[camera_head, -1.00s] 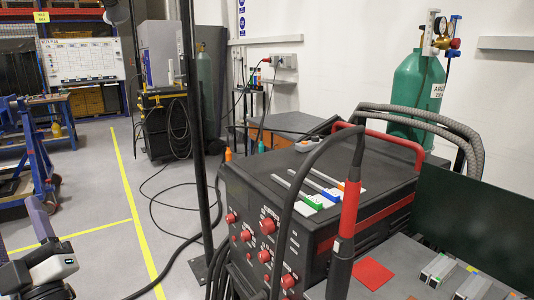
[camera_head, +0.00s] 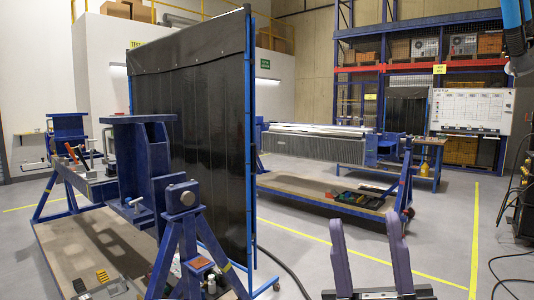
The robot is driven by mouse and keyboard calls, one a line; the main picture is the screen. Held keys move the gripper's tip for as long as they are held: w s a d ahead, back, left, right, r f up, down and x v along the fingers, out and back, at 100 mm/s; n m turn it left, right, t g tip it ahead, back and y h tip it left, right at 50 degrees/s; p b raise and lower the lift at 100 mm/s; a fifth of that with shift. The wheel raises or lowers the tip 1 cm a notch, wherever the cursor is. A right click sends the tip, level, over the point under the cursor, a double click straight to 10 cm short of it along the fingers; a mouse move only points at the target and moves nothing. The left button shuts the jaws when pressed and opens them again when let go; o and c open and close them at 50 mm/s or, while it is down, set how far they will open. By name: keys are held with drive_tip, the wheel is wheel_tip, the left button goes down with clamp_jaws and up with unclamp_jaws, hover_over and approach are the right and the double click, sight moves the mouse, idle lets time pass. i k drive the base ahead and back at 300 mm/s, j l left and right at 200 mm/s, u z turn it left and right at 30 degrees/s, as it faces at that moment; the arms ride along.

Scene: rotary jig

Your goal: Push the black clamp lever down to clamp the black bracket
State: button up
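A blue rotary jig (camera_head: 149,165) stands at the left, with a grey metal beam (camera_head: 103,190) running back from it to a far blue post (camera_head: 68,126). Small clamp-like parts with reddish handles (camera_head: 71,152) sit on the far part of the beam. I cannot make out the black clamp lever or the black bracket at this distance. My gripper (camera_head: 364,222) is at the bottom, right of centre, with its two purple-grey fingers pointing up and wide apart. It is open and empty, well away from the jig.
A black welding curtain (camera_head: 190,130) on a blue frame stands behind the jig. A second blue-framed jig (camera_head: 330,150) with a low base stands mid-room. Grey floor (camera_head: 300,240) with yellow lines is free between the near jig and my gripper. A cable lies there.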

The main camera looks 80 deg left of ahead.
sight(78, 151)
drive_tip(key=u, duration=2.85)
drive_tip(key=i+u, duration=0.15)
drive_tip(key=u, duration=0.25)
drive_tip(key=i+u, duration=0.1)
drive_tip(key=u, duration=0.3)
drive_tip(key=i+l, duration=0.3)
drive_tip(key=i, duration=0.2)
drive_tip(key=i+l, duration=0.25)
drive_tip(key=i, duration=0.2)
drive_tip(key=i+j, duration=0.1)
drive_tip(key=j, duration=1.25)
drive_tip(key=i+j, duration=0.35)
drive_tip(key=j, duration=0.3)
drive_tip(key=i+j, duration=0.4)
drive_tip(key=i, duration=0.15)
drive_tip(key=i+j, duration=0.15)
drive_tip(key=i, duration=0.25)
drive_tip(key=i+j, duration=0.2)
drive_tip(key=i, duration=0.15)
